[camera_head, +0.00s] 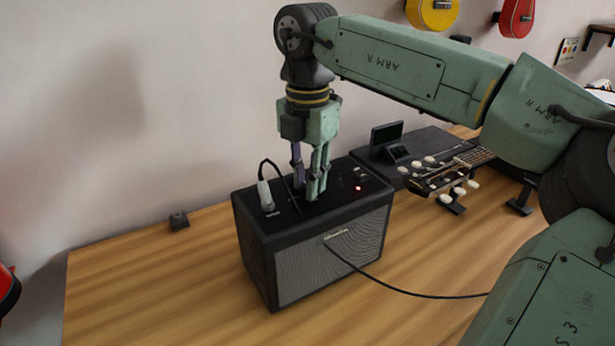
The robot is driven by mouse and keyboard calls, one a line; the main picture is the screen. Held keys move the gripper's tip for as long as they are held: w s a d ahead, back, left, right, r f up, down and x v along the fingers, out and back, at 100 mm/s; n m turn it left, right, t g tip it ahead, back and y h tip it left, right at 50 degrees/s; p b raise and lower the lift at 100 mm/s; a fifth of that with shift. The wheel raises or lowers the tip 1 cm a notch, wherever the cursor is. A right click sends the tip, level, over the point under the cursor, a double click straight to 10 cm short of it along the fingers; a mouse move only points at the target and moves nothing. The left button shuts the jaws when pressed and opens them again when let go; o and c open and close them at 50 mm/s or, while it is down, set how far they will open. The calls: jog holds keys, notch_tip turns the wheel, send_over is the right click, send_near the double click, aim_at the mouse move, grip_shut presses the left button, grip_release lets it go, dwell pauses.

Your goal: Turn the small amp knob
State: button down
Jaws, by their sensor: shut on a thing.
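A small black amp (318,251) with a grey speaker grille stands on the wooden table. Its top panel (336,190) carries a plugged-in jack, a lit red light and small controls. My gripper (310,196) points straight down onto the middle of this panel. Its fingers are close together, shut at the panel surface. The small knob is hidden between or behind the fingertips, and I cannot make out its position.
A plug with a black cable (265,192) stands at the panel's left end. Another cable (400,290) runs from the amp's front across the table (150,280). A guitar headstock (450,178) and a black case (410,150) lie to the right. The table's left side is mostly clear.

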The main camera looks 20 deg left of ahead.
jog(key=c, duration=1.4)
grip_release()
jog(key=shift+c, duration=0.2)
jog(key=shift+r, duration=3.75)
